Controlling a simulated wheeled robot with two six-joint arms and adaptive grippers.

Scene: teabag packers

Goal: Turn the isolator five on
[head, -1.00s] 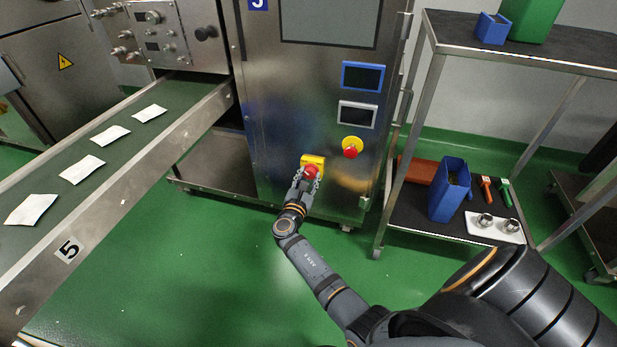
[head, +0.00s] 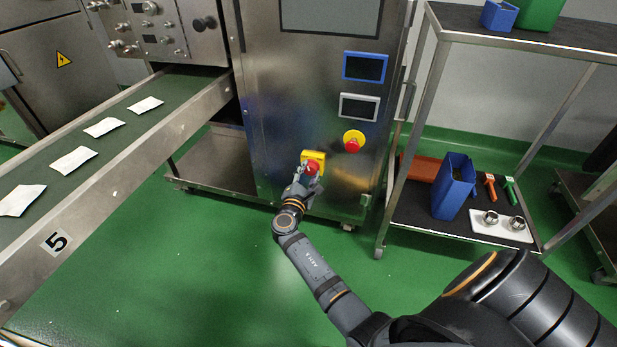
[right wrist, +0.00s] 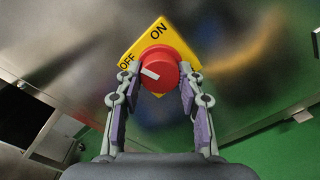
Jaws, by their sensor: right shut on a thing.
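The isolator is a red round knob (head: 312,168) on a yellow plate (head: 316,155), low on the front of the steel cabinet marked 5. In the right wrist view the knob (right wrist: 158,68) has a white mark at its left, pointing toward OFF on the yellow plate (right wrist: 143,44); ON is printed at the top. My right gripper (head: 307,178) is at the knob. In the right wrist view its two fingers (right wrist: 158,82) are shut on the knob from both sides. My left gripper is out of view.
A yellow and red emergency button (head: 353,141) sits up and right of the isolator, below two small screens (head: 359,107). A conveyor (head: 130,165) with several white teabags runs at left. A shelf trolley (head: 395,215) with a blue bin (head: 453,187) stands at right.

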